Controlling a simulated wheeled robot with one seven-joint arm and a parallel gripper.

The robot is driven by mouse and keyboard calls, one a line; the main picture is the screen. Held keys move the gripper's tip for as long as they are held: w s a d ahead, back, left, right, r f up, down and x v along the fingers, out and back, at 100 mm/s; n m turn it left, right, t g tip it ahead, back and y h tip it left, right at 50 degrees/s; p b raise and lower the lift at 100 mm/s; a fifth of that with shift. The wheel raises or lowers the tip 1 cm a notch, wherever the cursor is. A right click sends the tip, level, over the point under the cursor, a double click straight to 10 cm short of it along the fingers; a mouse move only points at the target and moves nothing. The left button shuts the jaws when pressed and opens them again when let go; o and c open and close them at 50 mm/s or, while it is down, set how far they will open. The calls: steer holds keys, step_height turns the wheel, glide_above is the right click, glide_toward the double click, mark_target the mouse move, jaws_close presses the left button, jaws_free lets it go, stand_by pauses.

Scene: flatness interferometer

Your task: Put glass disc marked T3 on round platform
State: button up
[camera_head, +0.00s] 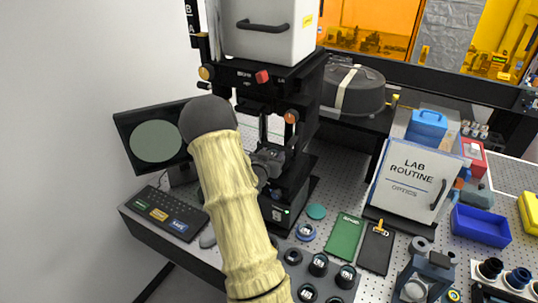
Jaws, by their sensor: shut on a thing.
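My gripper (267,162) shows only in part, as a grey mechanism just right of my sleeved arm, in the working space of the black interferometer. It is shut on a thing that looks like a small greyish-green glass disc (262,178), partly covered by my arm. No T3 mark can be read on it. The fingertips are too small and covered to make out. The round platform cannot be clearly made out; the lower middle of the interferometer (290,190) is partly hidden. I cannot tell whether the disc touches anything.
A monitor (155,142) and a keypad (168,213) stand at the left. Several dark round holders (318,264), a teal disc (316,211), a green pad (344,237) and a black pad (376,248) lie on the table in front.

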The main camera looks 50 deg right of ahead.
steer(key=shift+d, duration=0.1)
steer(key=shift+f, duration=0.25)
steer(key=o, duration=1)
steer(key=shift+r, duration=0.1)
steer(key=shift+w, duration=0.2)
steer(key=shift+r, duration=0.15)
steer(key=shift+a, duration=0.35)
steer(key=b+v, duration=0.1)
steer(key=v, duration=0.3)
steer(key=b+v, duration=0.1)
steer(key=v, duration=0.2)
steer(key=b+v, duration=0.2)
steer(key=v, duration=0.2)
steer(key=shift+s+a+r, duration=0.1)
steer(key=shift+s+a, duration=0.05)
steer(key=shift+s, duration=0.25)
